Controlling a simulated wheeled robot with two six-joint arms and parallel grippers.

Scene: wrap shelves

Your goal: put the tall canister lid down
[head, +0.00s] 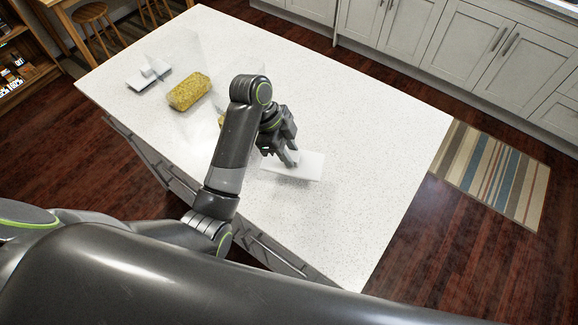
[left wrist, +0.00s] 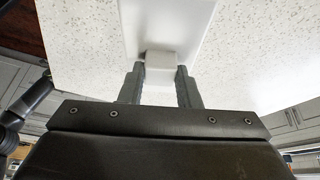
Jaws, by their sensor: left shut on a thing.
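A white rectangular lid (head: 305,168) is at my left gripper (head: 288,160), low over or on the light speckled island top; I cannot tell whether it touches. In the left wrist view the lid's flat plate (left wrist: 172,18) shows, with its block-shaped grip (left wrist: 160,60) between the two fingers of my left gripper (left wrist: 160,80). The gripper is shut on that grip. My right gripper is in neither view.
A clear container with yellow contents (head: 189,92) is on the island top (head: 345,215). Another white lid (head: 149,77) lies farther left. Something yellow (head: 221,120) is mostly hidden behind my left arm. The island top is clear on the right.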

